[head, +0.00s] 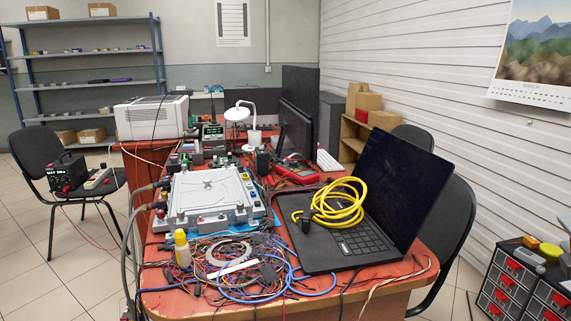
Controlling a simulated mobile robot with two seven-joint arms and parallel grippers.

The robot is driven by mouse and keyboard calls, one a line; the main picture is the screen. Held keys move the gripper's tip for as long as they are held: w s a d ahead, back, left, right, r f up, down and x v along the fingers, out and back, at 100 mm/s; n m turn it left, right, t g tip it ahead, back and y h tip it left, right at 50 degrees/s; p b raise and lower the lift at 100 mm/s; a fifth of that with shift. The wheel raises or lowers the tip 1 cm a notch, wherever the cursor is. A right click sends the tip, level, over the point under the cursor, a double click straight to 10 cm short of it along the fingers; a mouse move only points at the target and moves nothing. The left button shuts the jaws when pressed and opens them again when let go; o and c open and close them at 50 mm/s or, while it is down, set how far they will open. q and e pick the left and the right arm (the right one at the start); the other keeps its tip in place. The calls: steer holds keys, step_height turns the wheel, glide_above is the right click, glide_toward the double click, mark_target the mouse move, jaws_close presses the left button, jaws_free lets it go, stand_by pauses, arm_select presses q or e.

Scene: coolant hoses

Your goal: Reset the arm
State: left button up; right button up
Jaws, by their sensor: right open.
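I see neither of my grippers nor my arms in the head view. A white plate-like unit (208,194) with small fittings along its edges sits on the red-topped desk (408,270). A dark hose (131,232) curves down past the desk's left side from the unit. A coil of yellow cable or hose (340,203) lies on the open laptop (345,243), with a dark connector end (305,221) on the laptop's left part.
Tangled wires (235,271) and a yellow-capped bottle (182,248) crowd the desk's front left. A monitor (295,130), lamp (238,114) and printer (153,117) stand behind. Chairs flank the desk, and a drawer cabinet (510,280) stands at lower right. Open floor is at left.

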steer(key=s+a+f+m+g+y, duration=0.2)
steer(key=s+a+f+m, duration=0.25)
steer(key=a+f, duration=0.4)
steer(key=s+a+f+m+g+y, duration=0.2)
steer(key=s+a+f+m, duration=0.25)
steer(key=a+f, duration=0.4)
steer(key=s+a+f+m+g+y, duration=0.25)
steer(key=a+f+m, duration=0.35)
steer(key=f, duration=0.4)
steer(key=s+a+f+m+y, duration=0.2)
steer(key=s+a+y, duration=0.1)
steer(key=s+a, duration=1.3)
step_height(320, 180, up, 12)
steer(key=d+p, duration=0.1)
steer(key=p, duration=1.5)
steer(key=shift+w+r+n+g+h, duration=0.2)
steer(key=shift+w+n+g+h, duration=0.15)
steer(key=shift+w+h, duration=0.1)
